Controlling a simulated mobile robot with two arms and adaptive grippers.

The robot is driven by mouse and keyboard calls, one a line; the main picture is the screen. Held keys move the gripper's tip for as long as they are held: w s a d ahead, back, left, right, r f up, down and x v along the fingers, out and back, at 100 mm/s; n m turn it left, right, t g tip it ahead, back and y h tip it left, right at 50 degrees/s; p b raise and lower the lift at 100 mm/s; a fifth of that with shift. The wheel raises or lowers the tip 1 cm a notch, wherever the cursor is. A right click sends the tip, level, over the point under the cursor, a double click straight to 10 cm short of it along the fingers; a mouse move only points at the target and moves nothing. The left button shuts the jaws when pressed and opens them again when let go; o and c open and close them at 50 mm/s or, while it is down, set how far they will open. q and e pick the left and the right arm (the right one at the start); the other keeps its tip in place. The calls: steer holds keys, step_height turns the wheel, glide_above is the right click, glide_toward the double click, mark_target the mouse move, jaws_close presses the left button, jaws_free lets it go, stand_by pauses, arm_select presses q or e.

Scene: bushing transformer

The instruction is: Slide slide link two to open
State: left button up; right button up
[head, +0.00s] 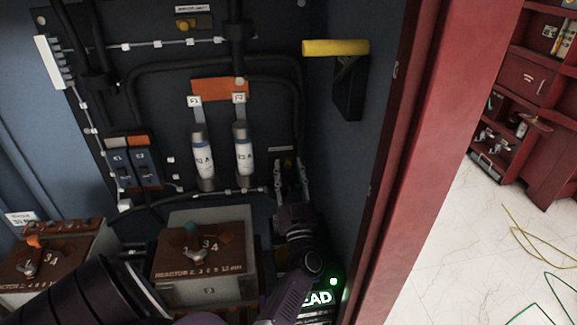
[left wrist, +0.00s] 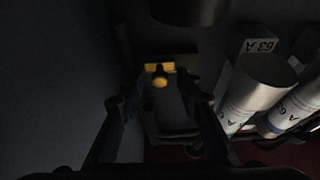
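A small yellow slide link with a round knob (head: 287,162) sits on the dark back panel, low and right of the fuses; its label is too small to read. In the left wrist view the yellow knob (left wrist: 160,81) on its yellow plate shows ahead, between the fingers. My left gripper (head: 291,174) is open and points up at it from below, one finger on each side. The fingers appear apart from the knob. A second yellow knob on a plate (head: 184,25) sits at the top of the panel. My right gripper is not in view.
Two white fuses (head: 203,157) stand left of my gripper under an orange block (head: 219,89). A yellow-topped black bracket (head: 348,84) is on the right wall. Reactor boxes (head: 205,280) stand below left. A red cabinet edge (head: 420,150) is close at right.

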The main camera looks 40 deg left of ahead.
arm_select(q)
steer(key=c, duration=0.8)
jaws_close()
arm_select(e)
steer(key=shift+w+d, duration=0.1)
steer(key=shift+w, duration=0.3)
